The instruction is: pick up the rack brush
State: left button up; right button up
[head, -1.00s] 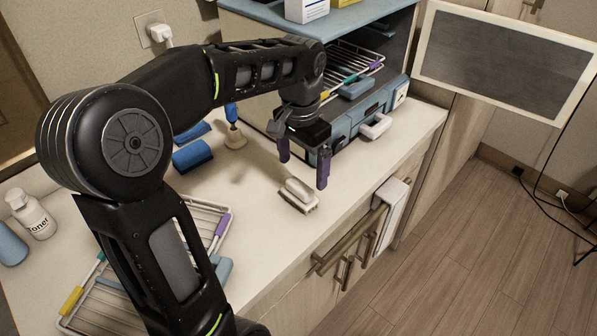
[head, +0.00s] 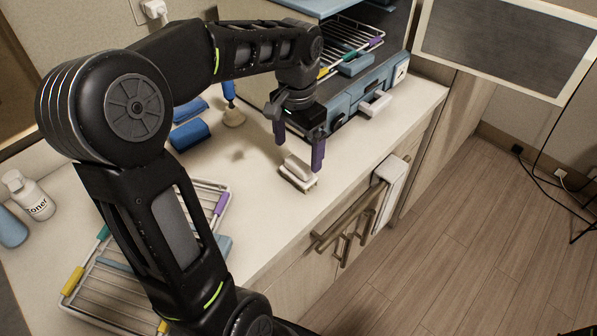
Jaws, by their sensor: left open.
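The rack brush (head: 297,176) is a small block with a pale rounded handle on top. It lies on the white counter near its front edge. My left gripper (head: 298,158) has its two purple fingers apart and pointing down. The fingers are above and just behind the brush, and the right fingertip overlaps the brush's far side in the picture. Whether they touch it I cannot tell. Nothing is between the fingers. My right gripper is not in view.
A blue warmer cabinet (head: 352,97) with a wire rack inside stands behind the gripper. Blue rolls (head: 190,135) and a blue-handled brush (head: 232,112) are at the back. A wire rack (head: 90,270) and a toner bottle (head: 32,198) are at left. A towel (head: 389,187) hangs on the front handle.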

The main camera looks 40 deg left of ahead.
aim_at(298, 163)
pick_arm(q)
jog(key=shift+f+p, duration=0.6)
jog(key=shift+f, duration=2)
jog(key=c, duration=1.5)
